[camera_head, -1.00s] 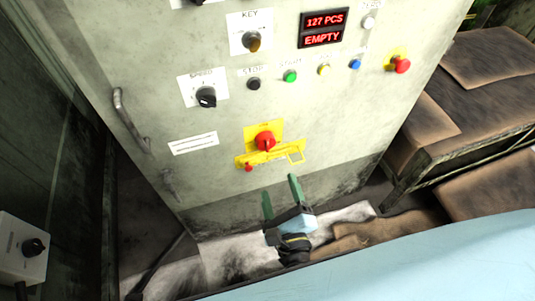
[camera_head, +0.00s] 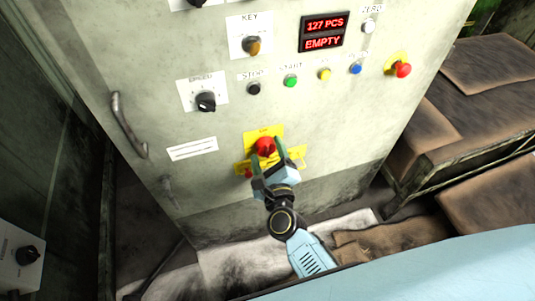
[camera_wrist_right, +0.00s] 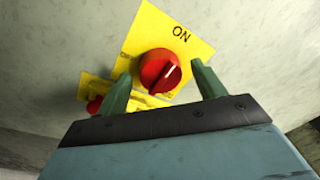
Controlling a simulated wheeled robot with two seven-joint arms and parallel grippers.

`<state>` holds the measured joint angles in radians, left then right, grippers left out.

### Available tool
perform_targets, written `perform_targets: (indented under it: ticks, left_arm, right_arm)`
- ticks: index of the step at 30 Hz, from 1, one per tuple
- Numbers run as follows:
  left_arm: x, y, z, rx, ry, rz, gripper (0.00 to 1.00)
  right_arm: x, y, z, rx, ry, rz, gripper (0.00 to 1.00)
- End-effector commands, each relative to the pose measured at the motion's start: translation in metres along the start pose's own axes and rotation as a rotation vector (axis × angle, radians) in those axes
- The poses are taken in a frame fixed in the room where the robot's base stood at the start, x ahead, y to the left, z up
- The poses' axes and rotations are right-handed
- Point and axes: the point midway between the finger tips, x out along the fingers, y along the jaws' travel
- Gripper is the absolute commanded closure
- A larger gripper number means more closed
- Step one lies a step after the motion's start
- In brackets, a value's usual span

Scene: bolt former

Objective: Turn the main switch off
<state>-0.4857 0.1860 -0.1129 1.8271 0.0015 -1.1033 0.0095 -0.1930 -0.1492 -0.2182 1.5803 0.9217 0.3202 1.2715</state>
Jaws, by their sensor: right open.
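The main switch is a red rotary knob (camera_head: 265,147) on a yellow plate (camera_head: 262,131) low on the cabinet front. In the wrist view the fingertips (camera_wrist_right: 160,70) flank the knob with gaps showing. A yellow bracket (camera_head: 299,158) below the knob is partly hidden by the gripper. My left gripper is not in view.
The grey-green cabinet (camera_head: 215,205) also carries a speed knob (camera_head: 206,101), a key switch (camera_head: 253,46), several push buttons, and a red emergency button (camera_head: 403,70). A display (camera_head: 324,31) reads 127 PCS, EMPTY. A door handle (camera_head: 128,125) sticks out at left.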

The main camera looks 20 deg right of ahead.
Motion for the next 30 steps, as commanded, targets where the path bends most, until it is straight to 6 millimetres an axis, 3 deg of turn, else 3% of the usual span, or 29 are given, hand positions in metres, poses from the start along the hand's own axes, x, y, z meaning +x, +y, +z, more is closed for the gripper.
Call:
perform_targets:
  ticks: [3,13,22,30]
  left_arm:
    - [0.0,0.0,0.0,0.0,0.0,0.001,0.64]
    - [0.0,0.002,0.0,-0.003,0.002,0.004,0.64]
    - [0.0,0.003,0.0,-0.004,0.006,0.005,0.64]
    - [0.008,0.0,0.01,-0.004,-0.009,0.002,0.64]
  right_arm:
    - [0.0,0.0,0.0,0.0,0.0,0.0,0.32]
    - [0.0,0.0,0.0,0.0,0.0,0.0,0.76]
    - [0.0,0.0,0.0,-0.04,-0.003,-0.004,0.76]
    - [0.0,0.0,0.0,-0.203,-0.016,-0.015,0.76]
